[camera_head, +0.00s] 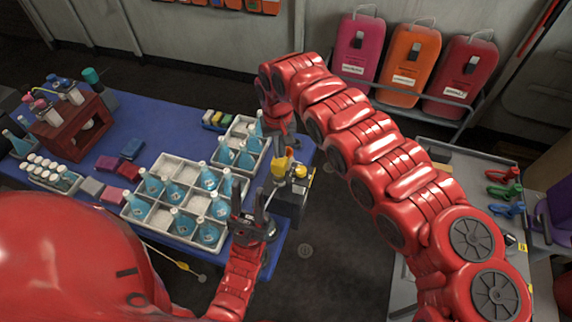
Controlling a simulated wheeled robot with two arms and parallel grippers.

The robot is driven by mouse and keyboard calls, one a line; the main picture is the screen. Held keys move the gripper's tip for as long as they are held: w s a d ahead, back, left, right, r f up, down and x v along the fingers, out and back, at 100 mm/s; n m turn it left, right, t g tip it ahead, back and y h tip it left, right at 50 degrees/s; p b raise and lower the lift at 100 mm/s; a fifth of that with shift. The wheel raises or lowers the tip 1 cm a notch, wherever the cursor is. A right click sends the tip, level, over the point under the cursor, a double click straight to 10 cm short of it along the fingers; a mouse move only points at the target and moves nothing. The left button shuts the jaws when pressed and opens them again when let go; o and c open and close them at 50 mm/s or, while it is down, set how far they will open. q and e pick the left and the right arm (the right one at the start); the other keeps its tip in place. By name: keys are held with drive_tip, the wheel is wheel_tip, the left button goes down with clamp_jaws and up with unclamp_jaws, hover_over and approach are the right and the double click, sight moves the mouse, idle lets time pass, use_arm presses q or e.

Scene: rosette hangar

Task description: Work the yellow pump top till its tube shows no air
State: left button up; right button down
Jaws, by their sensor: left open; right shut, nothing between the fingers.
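The yellow pump top (281,167) sits at the right edge of the blue table, beside a dark grey block (291,203). It is small in view, and I cannot make out its tube or any air in it. My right gripper (287,148) hangs down just above the yellow pump top, shut and empty; I cannot tell whether it touches it. My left gripper (250,198) is open and empty, its fingers pointing up, in front of the pump and beside the bottle crate.
A pale divided crate (160,216) of teal bottles stands left of my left gripper. A smaller bottle crate (241,130) is behind it. A red rack (72,128) is at far left. A grey cart (425,235) stands at right. Jerrycans (408,62) line the back wall.

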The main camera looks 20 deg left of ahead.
drive_tip(key=shift+f+b, duration=0.95)
drive_tip(key=shift+f, duration=0.8)
drive_tip(key=shift+r+p, duration=0.95)
drive_tip(key=shift+r, duration=1.7)
drive_tip(key=shift+r+p, duration=0.4)
drive_tip(key=shift+r, duration=2.25)
